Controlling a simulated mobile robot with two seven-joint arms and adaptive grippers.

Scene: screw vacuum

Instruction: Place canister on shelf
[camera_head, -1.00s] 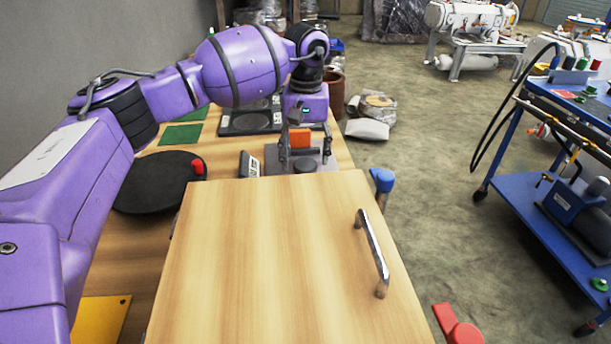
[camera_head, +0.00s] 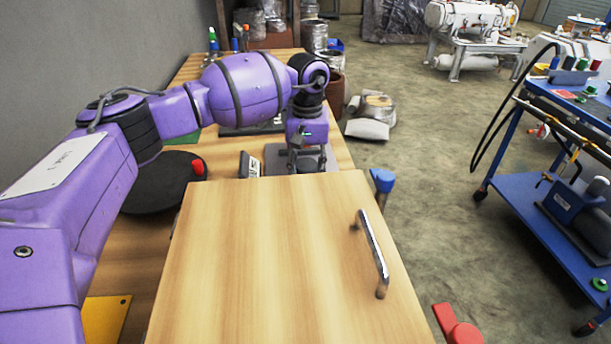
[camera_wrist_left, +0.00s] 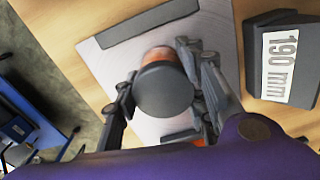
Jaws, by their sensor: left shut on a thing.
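My left gripper (camera_head: 306,158) points down over a grey plate (camera_head: 275,157) on the wooden table, behind a wooden box. In the left wrist view its fingers (camera_wrist_left: 165,95) are on both sides of a canister with a dark round top (camera_wrist_left: 164,90) and a little orange-copper side showing. The gripper is shut on it. The canister is over the grey plate (camera_wrist_left: 108,62); I cannot tell whether it touches the plate. In the head view the gripper and box hide the canister. No shelf can be clearly made out. My right gripper is not in view.
The wooden box (camera_head: 270,260) with a metal handle (camera_head: 372,255) fills the foreground. A block labelled 190 mm (camera_wrist_left: 285,58) stands close beside the plate. A black disc (camera_head: 155,188) with a red knob lies left. A blue cart (camera_head: 555,190) stands right, across open floor.

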